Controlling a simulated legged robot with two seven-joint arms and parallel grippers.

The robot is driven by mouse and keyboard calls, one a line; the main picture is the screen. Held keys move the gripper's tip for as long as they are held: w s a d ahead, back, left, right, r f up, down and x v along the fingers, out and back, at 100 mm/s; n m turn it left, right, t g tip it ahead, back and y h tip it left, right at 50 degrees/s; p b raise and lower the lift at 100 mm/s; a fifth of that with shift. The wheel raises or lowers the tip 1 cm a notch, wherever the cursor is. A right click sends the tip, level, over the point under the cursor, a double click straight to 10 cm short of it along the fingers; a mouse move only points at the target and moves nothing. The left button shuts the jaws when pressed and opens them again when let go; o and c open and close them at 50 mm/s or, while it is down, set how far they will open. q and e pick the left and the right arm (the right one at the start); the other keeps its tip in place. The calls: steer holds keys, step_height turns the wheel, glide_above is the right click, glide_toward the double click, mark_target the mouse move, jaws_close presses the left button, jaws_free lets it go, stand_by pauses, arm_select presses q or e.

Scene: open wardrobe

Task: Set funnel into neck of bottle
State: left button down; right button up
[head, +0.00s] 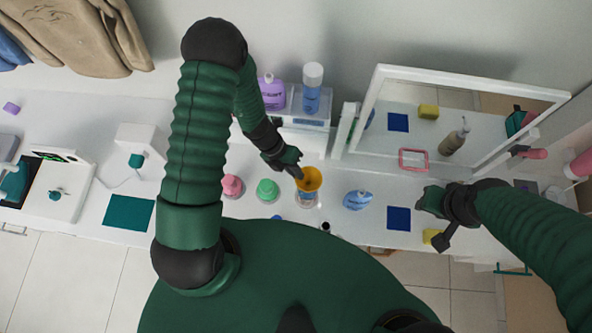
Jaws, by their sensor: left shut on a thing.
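An orange-yellow funnel (309,180) shows near the middle of the white counter in the head view. My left gripper (295,170) is shut on the funnel at its upper left side. A pale, clear bottle (306,200) stands directly below the funnel in the picture, and its neck is hidden by the funnel. I cannot tell whether the spout is inside the neck or above it. My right gripper (428,204) is over the right part of the counter, away from the funnel and bottle. Its fingers are too small and dark to judge.
A pink bottle (232,186), a green-capped one (267,189) and a blue bottle (357,200) stand near the bottle. Behind are a purple bottle (271,93), a white-capped blue bottle (312,88) and a mirror (450,72). A yellow sponge (430,236) lies by my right gripper.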

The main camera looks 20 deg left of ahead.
arm_select(q)
steer(key=c, duration=1.5)
jaws_free()
steer(key=v, duration=1.6)
steer(key=shift+a+r, duration=0.25)
steer(key=shift+r, duration=0.05)
steer(key=s+d+f+n+t+y+b, duration=0.1)
steer(key=n+b, duration=0.3)
steer(key=n, duration=0.8)
steer(key=s+d+f+n+y+b, duration=0.1)
steer(key=n+b, duration=0.4)
steer(key=n, duration=0.6)
steer(key=s+d+f+n+t+y+b, duration=0.1)
steer(key=s+f+n+y+b, duration=0.1)
steer(key=n, duration=1)
steer(key=shift+d+f+n+t+y+b, duration=0.15)
steer(key=shift+f+y+b, duration=0.2)
steer(key=shift+f+b, duration=0.4)
steer(key=shift+d+f+n+t+y+b, duration=0.15)
steer(key=shift+f+y+b, duration=0.2)
steer(key=shift+f+b, duration=0.35)
